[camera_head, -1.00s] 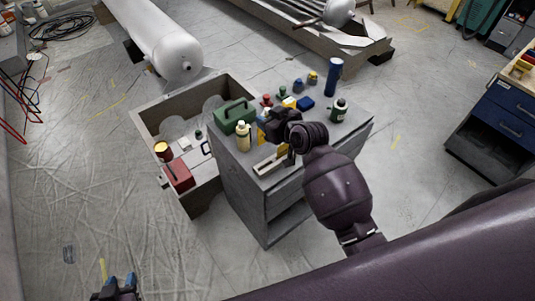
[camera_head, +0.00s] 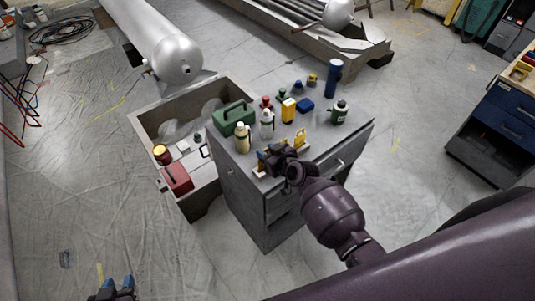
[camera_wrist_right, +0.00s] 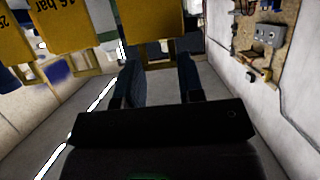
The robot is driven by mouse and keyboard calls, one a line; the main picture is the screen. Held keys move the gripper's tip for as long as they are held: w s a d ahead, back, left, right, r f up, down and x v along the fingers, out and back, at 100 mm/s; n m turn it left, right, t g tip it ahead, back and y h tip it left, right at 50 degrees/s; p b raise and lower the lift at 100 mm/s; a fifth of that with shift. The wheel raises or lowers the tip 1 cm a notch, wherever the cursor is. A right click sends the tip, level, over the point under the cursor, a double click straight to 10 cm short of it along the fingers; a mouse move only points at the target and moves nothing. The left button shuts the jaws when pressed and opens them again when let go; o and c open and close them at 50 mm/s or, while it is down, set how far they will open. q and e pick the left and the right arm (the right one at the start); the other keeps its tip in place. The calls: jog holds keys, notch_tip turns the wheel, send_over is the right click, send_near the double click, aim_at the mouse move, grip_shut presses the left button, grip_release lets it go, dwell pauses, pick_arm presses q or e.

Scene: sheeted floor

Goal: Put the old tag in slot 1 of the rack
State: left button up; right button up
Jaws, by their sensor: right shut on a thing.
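My right gripper (camera_head: 270,156) is low over the front edge of the grey cabinet top. Yellow also shows just right of the gripper in the head view (camera_head: 300,138). The rack is mostly hidden behind the gripper, and its slot numbers cannot be read. My left gripper (camera_head: 117,286) is open and empty at the bottom left, far from the cabinet.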

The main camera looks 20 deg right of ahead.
jog(key=shift+f, duration=0.3)
jog(key=o, duration=1.1)
jog(key=shift+r, duration=0.1)
jog(key=shift+s+r, duration=0.15)
jog(key=v, duration=1.2)
jog(key=s+d+f+m+h, duration=0.1)
jog(key=s+d+f+h, duration=0.1)
jog(key=s, duration=0.6)
jog(key=s+d+f+m+g+h, duration=0.1)
jog(key=s+d+f+m+h, duration=0.1)
jog(key=s+d, duration=0.3)
jog(key=s+p, duration=0.1)
jog(key=s, duration=0.2)
jog(key=shift+f+h, duration=0.35)
jog(key=shift+h, duration=0.05)
jog(key=shift+f, duration=0.1)
